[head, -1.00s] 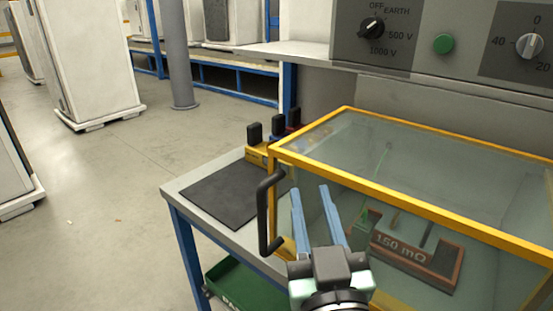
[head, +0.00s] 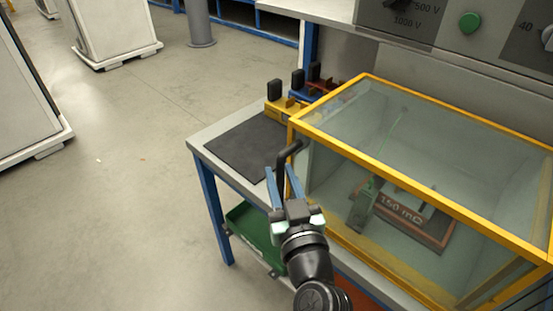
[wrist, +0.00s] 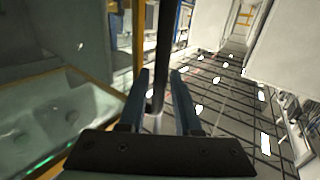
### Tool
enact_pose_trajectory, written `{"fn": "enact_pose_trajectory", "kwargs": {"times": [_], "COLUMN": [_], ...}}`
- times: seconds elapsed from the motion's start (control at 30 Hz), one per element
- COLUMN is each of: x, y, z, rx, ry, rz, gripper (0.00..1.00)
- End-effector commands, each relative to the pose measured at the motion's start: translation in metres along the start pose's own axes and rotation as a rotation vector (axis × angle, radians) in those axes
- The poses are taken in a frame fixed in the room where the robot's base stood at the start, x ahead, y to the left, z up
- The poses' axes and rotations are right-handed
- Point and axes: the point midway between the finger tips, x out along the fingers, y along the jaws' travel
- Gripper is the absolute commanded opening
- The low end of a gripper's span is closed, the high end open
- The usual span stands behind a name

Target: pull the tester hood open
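The tester hood (head: 375,163) is a clear box with a yellow frame, and it looks closed. Its black bar handle (head: 285,160) stands out from the left end of its front; it also shows upright in the wrist view (wrist: 163,50). My gripper (head: 282,178) is at the handle, with its two blue fingers apart. In the wrist view the bar stands between the open fingers (wrist: 160,85), with a gap at least on the right side. The handle's lower part is hidden behind my gripper in the head view.
Inside the hood lies a reddish block marked 150 mΩ (head: 402,212). A dark mat (head: 240,146) lies on the bench's left end, with yellow, blue and red clamp-like pieces (head: 285,108) behind it. A green bin (head: 255,236) sits below.

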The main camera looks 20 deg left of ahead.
Motion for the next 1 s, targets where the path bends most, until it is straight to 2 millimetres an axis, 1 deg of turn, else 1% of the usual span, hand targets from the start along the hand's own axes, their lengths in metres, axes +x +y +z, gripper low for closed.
{"fn": "enact_pose_trajectory", "kwargs": {"times": [0.03, 0.1, 0.23, 0.4, 0.6, 0.63, 0.7, 0.8, 1.0], "x": [0.01, 0.019, 0.031, 0.036, 0.036, 0.036, 0.036, 0.036, 0.035], "y": [-0.001, 0.0, -0.001, 0.0, 0.0, 0.0, 0.0, 0.0, 0.0], "z": [-0.002, -0.002, -0.001, 0.0, 0.0, 0.0, 0.0, 0.0, 0.0], "rx": [0.0, 0.0, 0.0, -0.001, 0.0, 0.0, 0.0, 0.0, 0.0], "ry": [0.001, 0.002, 0.0, 0.0, 0.0, 0.0, 0.0, 0.0, 0.0], "rz": [-0.003, -0.001, -0.002, 0.0, 0.0, 0.0, 0.0, 0.0, 0.0], "gripper": [0.32, 0.32, 0.32, 0.32, 0.32, 0.28, 0.16, 0.0, 0.0]}}
